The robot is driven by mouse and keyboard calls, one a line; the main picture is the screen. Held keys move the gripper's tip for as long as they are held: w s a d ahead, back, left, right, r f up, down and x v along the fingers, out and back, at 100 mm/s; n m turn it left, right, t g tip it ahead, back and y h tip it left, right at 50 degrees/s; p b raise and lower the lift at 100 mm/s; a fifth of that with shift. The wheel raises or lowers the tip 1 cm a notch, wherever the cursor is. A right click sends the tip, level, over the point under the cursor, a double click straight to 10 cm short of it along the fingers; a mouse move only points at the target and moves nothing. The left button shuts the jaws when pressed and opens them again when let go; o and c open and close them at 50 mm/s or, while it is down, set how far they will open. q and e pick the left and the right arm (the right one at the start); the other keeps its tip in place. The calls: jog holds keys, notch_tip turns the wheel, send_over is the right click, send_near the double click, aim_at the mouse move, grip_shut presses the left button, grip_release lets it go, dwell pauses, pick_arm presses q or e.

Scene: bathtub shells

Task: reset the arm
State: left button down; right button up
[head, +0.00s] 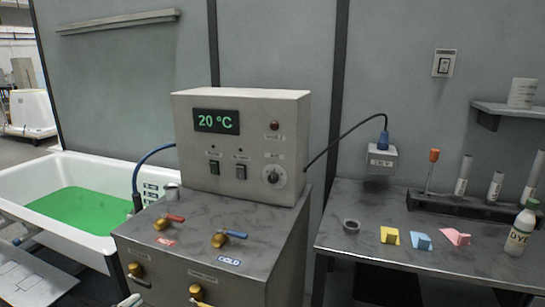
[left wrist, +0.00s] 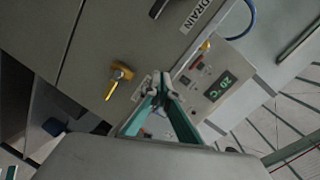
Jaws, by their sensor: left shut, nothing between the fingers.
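My left gripper (left wrist: 161,82) shows in the left wrist view, its teal fingers brought together at the tips with nothing between them. In that view it is in front of the grey control cabinet (left wrist: 105,35), with a yellow valve handle (left wrist: 111,86) to its left and the lit display (left wrist: 217,88) to its right. In the head view only a small pale part, probably of this gripper, shows at the bottom edge in front of the cabinet (head: 215,260). My right gripper is in neither view.
The white bathtub (head: 88,163) holds green liquid (head: 85,208) at the left. A bench (head: 375,265) at right bears a dye bottle (head: 521,230) and coloured blocks (head: 421,241).

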pick_arm(q)
jog(key=s+d+f+n+g, duration=0.1)
jog(key=s+d+f+n, duration=0.3)
jog(key=s+f, duration=0.3)
jog(key=s+d+f+n+g+y, duration=0.1)
jog(key=s+d+f+n+g, duration=0.1)
jog(key=s+d+f+n, duration=0.2)
jog(key=s+d+f+n+g+y, duration=0.1)
jog(key=s+d+f+n, duration=0.3)
jog(key=s+f, duration=0.6)
notch_tip(320, 180, down, 2)
jog(key=d, duration=0.2)
jog(key=shift+s+d+f+g, duration=0.15)
jog(key=shift+s+d+g, duration=0.15)
jog(key=shift+s+g, duration=0.1)
jog(key=shift+w, duration=0.1)
